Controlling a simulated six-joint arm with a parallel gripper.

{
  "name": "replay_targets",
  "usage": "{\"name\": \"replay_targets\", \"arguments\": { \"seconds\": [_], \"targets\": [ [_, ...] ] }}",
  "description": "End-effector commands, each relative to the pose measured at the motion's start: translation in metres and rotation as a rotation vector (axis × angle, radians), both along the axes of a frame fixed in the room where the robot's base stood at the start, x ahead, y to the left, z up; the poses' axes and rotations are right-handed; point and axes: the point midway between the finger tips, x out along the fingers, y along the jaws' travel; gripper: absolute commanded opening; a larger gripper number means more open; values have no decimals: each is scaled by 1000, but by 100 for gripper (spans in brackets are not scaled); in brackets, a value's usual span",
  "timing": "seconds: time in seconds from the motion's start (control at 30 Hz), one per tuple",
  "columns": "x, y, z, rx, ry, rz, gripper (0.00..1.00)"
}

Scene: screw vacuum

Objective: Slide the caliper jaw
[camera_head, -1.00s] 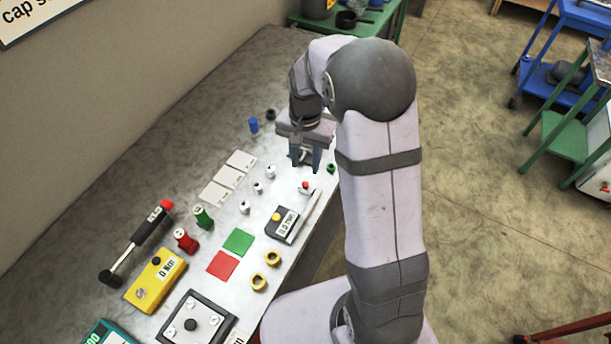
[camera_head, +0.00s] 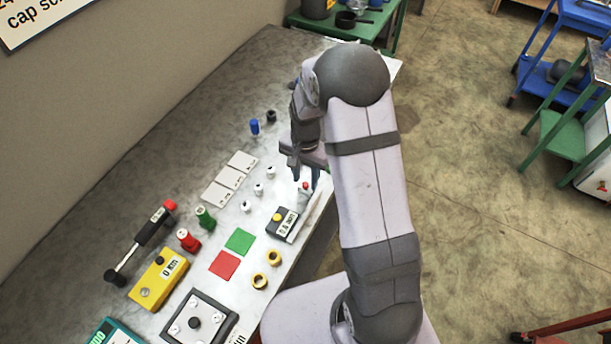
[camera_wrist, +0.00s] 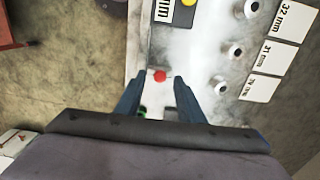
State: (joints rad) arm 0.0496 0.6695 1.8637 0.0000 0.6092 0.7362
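The caliper lies at the bench's right edge in the head view. Its dark display block (camera_head: 281,222) has a yellow button and a label reading about "0.0 mm", and a pale beam runs from it toward a red knob (camera_head: 305,186). In the wrist view the red knob (camera_wrist: 159,76) shows just beyond and between my fingertips, and part of the display block (camera_wrist: 172,8) is at the top edge. My gripper (camera_wrist: 152,80) is open, its two blue fingers spread with nothing between them. In the head view my gripper (camera_head: 305,178) hangs over the knob end; the exact height is unclear.
Green (camera_head: 240,241) and red (camera_head: 224,265) squares and two brass rings (camera_head: 273,257) lie nearer. Blue (camera_head: 255,126) and black caps stand farther back.

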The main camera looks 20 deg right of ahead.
Motion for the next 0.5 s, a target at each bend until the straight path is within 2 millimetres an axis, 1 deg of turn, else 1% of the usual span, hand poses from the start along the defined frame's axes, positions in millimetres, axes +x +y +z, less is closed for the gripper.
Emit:
{"name": "replay_targets", "arguments": {
  "seconds": [0.17,0.43,0.47,0.5],
  "targets": [
    [0,0,-8,0,0,0,35],
    [0,0,-9,0,-1,0,35],
    [0,0,-9,0,-1,0,30],
    [0,0,-9,0,-1,0,21]
  ]
}}
